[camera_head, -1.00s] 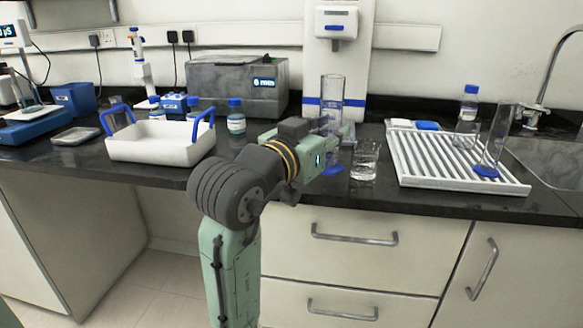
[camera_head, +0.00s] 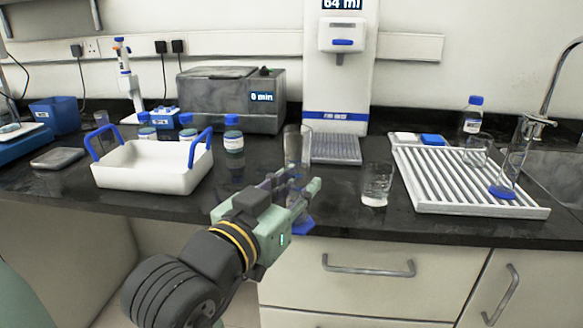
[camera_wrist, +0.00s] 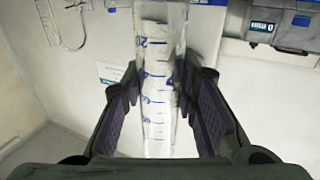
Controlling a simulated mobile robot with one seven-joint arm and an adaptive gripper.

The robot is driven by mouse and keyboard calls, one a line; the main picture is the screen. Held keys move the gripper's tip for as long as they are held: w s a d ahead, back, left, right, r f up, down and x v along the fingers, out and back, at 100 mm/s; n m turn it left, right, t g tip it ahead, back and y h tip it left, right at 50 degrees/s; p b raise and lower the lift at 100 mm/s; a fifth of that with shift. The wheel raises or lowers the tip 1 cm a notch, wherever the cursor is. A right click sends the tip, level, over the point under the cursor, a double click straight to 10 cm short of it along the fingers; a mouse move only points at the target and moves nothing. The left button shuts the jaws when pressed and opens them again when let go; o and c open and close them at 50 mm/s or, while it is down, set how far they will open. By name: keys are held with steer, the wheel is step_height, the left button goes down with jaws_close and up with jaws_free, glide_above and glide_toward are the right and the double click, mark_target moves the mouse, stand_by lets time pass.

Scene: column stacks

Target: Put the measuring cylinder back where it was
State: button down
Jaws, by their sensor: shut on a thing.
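A clear measuring cylinder (camera_head: 298,145) with a blue foot stands upright in my gripper (camera_head: 295,187), which is shut on it. In the wrist view the cylinder (camera_wrist: 158,90), with blue scale marks, is between the two fingers of my gripper (camera_wrist: 160,105). Its foot shows below the fingers near the counter's front edge; I cannot tell whether it touches the counter. A second clear cylinder with a blue foot (camera_head: 502,192) stands on the white ribbed drying rack (camera_head: 455,190) at the right.
A glass beaker (camera_head: 376,186) stands on the counter just right of my gripper. The white water dispenser (camera_head: 337,90) with its grey grate is behind. A white tray with blue handles (camera_head: 150,178) is at the left, with blue-capped bottles (camera_head: 233,135) behind it. A sink is at the far right.

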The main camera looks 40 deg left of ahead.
steer(key=shift+w+a+r+p, duration=0.35)
steer(key=shift+w+p, duration=0.05)
steer(key=shift+p, duration=0.35)
steer(key=shift+w+a+f+p, duration=0.35)
steer(key=shift+w+a+f, duration=0.55)
steer(key=shift+w+a, duration=0.65)
steer(key=shift+w+a+f+p, duration=0.4)
steer(key=shift+w+a+f, duration=0.55)
steer(key=shift+w+a, duration=0.65)
steer(key=shift+w+a+f+p, duration=0.35)
steer(key=shift+w+a+f, duration=0.55)
steer(key=shift+w+a, duration=0.65)
steer(key=shift+w+d, duration=0.15)
steer(key=shift+d, duration=0.05)
steer(key=shift+f, duration=0.2)
steer(key=c, duration=1.3)
jaws_free()
steer(key=shift+r, duration=0.1)
